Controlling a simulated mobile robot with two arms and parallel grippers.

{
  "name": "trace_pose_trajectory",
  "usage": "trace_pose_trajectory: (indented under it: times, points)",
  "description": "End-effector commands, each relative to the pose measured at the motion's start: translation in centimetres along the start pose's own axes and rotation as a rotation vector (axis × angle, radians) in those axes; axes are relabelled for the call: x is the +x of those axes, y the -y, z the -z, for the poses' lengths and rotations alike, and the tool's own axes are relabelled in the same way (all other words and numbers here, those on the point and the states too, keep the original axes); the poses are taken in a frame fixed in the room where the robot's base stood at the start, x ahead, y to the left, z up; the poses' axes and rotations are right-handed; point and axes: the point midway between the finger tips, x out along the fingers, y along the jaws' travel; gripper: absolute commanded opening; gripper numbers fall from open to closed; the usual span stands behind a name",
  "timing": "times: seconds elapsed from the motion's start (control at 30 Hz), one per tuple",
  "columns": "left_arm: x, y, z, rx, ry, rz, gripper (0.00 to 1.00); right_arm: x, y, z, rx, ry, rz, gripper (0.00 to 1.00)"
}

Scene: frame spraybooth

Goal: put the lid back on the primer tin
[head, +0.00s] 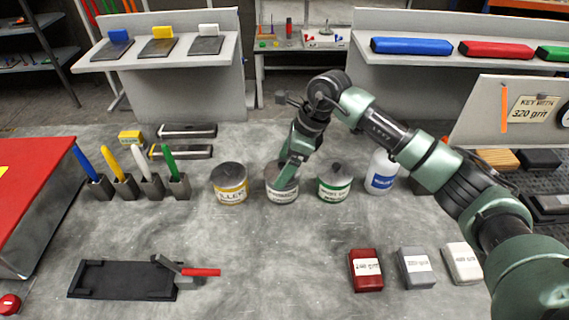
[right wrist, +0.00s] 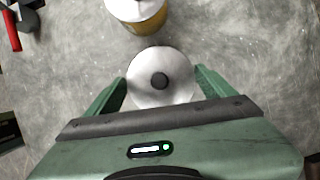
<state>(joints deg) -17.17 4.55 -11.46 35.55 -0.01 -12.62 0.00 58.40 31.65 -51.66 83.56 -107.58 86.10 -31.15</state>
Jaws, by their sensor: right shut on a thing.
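The primer tin (head: 283,196) stands upright on the grey bench, in the middle of a row of three tins. Its label is partly legible. My right gripper (head: 288,166) points down over it, shut on a round grey lid (head: 272,174). In the right wrist view the lid (right wrist: 160,60), with its dark knob, lies between the two green fingers. The lid is at the tin's top and looks level. I cannot tell whether it is seated or just above the rim. The fingers hide part of it. My left gripper is not in view.
A yellow-labelled filler tin (head: 230,190) stands close on the left, a green-labelled tin (head: 334,188) close on the right. A white-and-blue bottle (head: 381,172) stands further right. Red (head: 365,270), grey and white blocks lie in front. The bench centre front is clear.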

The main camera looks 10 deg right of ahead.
Motion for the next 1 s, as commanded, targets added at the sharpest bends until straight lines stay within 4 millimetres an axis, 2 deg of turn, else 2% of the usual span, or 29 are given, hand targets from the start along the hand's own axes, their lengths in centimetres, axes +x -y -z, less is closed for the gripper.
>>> trace_pose_trajectory:
  times: [0.47,0.5,0.53,1.0]
  points:
    - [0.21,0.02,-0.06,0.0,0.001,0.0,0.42,-0.01,0.01,0.0,0.0,0.0,0.0,0.46]
    - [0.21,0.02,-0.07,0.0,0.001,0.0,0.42,-0.01,0.01,0.0,0.0,0.0,0.001,0.9]
    - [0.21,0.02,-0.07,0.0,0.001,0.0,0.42,-0.01,0.01,0.0,0.0,0.0,0.001,0.98]
    - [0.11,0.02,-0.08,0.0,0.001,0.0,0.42,-0.17,0.01,-0.08,0.0,0.0,0.001,1.0]
